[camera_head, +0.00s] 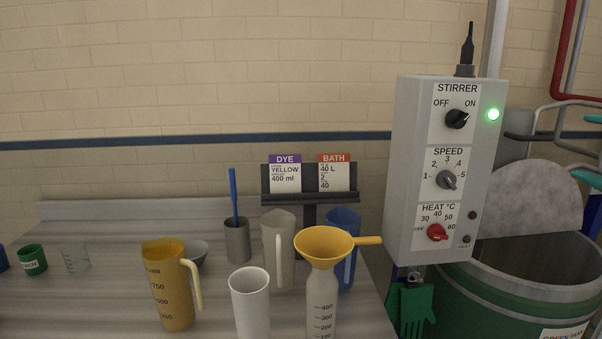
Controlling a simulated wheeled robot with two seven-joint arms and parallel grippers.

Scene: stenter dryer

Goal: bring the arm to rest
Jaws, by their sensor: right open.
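My right gripper (591,149) is only partly in view at the far right edge, above the green tank. Two teal finger parts show there, one above the other and apart. It is open, and I see nothing between the fingers. The rest of it and most of its arm are cut off by the frame. My left gripper and left arm are not in view.
The control box (428,170) stands left of my right gripper, its green lamp lit and STIRRER knob towards ON. The open green tank (520,310) is below. The bench (110,235) holds a yellow jug (170,290), a yellow funnel (324,246) on a bottle, and several cups.

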